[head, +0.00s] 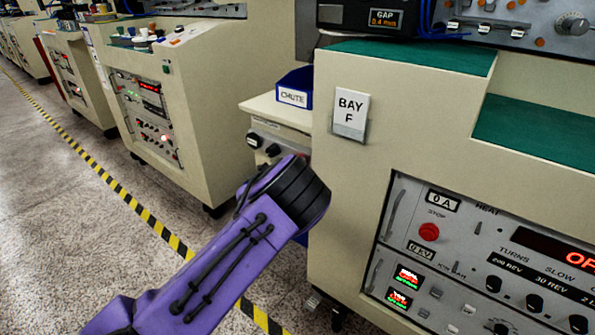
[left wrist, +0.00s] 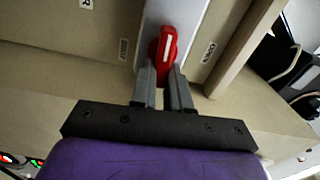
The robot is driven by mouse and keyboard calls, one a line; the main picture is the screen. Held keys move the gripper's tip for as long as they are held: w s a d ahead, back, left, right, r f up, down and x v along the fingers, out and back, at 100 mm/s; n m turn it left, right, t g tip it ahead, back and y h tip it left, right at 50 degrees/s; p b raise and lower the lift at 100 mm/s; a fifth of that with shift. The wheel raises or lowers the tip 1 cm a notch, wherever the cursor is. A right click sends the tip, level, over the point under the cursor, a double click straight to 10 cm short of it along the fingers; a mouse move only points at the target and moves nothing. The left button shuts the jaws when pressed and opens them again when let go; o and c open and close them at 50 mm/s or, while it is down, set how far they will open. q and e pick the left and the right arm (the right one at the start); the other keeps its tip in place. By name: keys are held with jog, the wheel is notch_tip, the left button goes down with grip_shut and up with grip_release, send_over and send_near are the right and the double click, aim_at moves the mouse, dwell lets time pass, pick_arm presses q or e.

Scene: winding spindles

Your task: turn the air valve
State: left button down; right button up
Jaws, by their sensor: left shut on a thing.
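The air valve shows in the left wrist view as a red handle (left wrist: 168,48) with a white stripe, mounted on a pale metal plate (left wrist: 190,14). Small labels sit on both sides of the plate; their text is too small to read surely. My left gripper (left wrist: 163,72) has its two grey fingers on either side of the handle's lower part and is shut on it. In the head view my purple left arm reaches in from below toward the cabinet, and its dark wrist end (head: 300,195) is beside the cabinet's left side. The valve and fingers are hidden there. My right gripper is not in view.
A blue "CHUTE" bin (head: 295,88) is behind the arm. Yellow-black floor tape (head: 130,205) runs along the open floor at left.

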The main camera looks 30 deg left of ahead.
pick_arm(q)
jog(key=shift+f+m+b, duration=0.15)
jog(key=shift+m+b, duration=0.15)
jog(key=shift+m, duration=0.1)
dwell(0.3)
jog(key=c, duration=1.1)
grip_release()
jog(key=shift+s, duration=0.1)
jog(key=s, duration=1)
jog(key=shift+s+a, duration=0.2)
jog(key=shift+a, duration=0.25)
